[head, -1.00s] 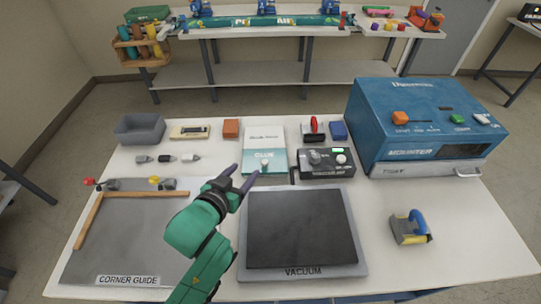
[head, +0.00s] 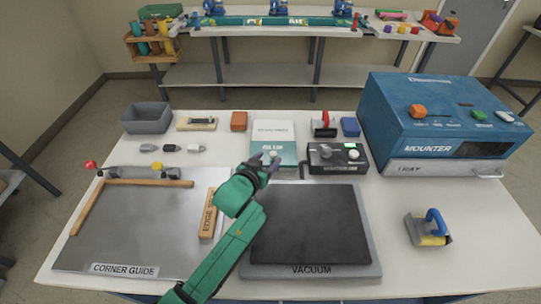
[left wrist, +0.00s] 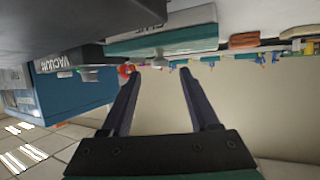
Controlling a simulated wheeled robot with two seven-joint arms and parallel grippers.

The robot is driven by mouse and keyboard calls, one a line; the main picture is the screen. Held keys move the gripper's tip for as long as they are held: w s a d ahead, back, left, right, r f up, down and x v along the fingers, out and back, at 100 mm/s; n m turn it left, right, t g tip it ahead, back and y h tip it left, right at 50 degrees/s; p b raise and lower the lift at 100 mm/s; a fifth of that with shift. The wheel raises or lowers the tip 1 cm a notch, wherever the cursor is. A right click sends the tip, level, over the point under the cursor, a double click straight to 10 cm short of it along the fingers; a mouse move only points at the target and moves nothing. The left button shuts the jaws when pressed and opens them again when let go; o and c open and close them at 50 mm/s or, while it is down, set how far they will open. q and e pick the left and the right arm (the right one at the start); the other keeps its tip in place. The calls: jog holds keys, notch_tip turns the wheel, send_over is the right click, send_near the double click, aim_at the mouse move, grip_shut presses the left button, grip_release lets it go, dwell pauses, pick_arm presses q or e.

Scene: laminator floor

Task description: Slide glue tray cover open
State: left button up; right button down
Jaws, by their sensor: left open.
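The glue tray (head: 273,133) is a flat box with a white top and a teal front part lettered GLUE. It lies at the back middle of the table, with a pale round knob (head: 275,155) on its teal part. My left gripper (head: 268,160) is open at the tray's near end, close to the knob. The fingers partly hide the tray's front, and I cannot tell whether they touch it. In the left wrist view the two dark fingers (left wrist: 157,88) are apart with nothing between them, and the tray's teal edge (left wrist: 165,42) is beyond the tips. My right gripper is not in view.
A black control box (head: 337,158) stands right of the tray, and the blue mounter (head: 440,120) fills the right back. A wooden edge block (head: 209,213) lies on the corner guide board (head: 130,230).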

pick_arm(q)
jog(key=x, duration=0.2)
jog(key=shift+w+d+f, duration=0.15)
jog(key=shift+w+f, duration=0.05)
jog(key=shift+w, duration=0.1)
grip_shut()
dwell(1.2)
